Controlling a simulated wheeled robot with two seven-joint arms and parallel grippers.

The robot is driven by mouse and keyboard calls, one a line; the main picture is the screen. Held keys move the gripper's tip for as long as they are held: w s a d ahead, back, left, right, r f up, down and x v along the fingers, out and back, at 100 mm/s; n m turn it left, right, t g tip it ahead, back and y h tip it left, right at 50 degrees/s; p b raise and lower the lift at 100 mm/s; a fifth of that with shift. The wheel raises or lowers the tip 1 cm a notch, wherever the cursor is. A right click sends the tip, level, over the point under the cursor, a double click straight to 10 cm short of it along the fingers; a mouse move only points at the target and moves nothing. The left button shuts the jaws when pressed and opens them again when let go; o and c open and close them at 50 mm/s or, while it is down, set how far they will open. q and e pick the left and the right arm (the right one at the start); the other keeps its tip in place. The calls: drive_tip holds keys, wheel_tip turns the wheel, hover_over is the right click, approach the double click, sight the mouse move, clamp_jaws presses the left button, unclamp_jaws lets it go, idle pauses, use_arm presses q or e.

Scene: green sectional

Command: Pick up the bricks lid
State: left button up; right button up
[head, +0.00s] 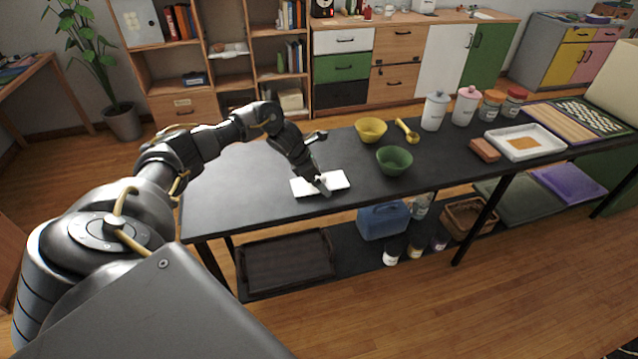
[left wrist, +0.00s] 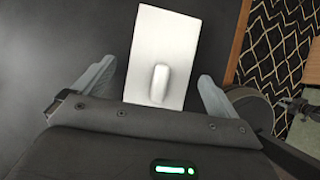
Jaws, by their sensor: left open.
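The bricks lid (head: 337,181) is a flat white rectangle lying on the black table (head: 235,185) near its front edge. My right gripper is not in view.
A green bowl (head: 394,160) and a yellow bowl (head: 370,130) stand right of the lid. Canisters (head: 435,112), a brown block (head: 484,150) and a white tray (head: 525,142) are farther right. The table left of the lid is clear. A dark crate (head: 285,262) sits on the shelf below.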

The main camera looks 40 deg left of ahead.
sight(325, 176)
use_arm(q)
drive_tip(key=c, duration=0.9)
drive_tip(key=shift+c, duration=0.8)
drive_tip(key=shift+r, duration=0.1)
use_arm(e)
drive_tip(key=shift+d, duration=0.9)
use_arm(q)
drive_tip(key=shift+r, duration=0.5)
wheel_tip(325, 176, up, 2)
drive_tip(key=shift+s+r, duration=0.15)
drive_tip(key=shift+r, duration=0.1)
drive_tip(key=s+d+r+b, duration=0.1)
drive_tip(key=s+d+r, duration=0.5)
drive_tip(key=s+r, duration=0.3)
drive_tip(key=s, duration=0.3)
drive_tip(key=shift+s+r, duration=0.15)
drive_tip(key=shift+s, duration=0.05)
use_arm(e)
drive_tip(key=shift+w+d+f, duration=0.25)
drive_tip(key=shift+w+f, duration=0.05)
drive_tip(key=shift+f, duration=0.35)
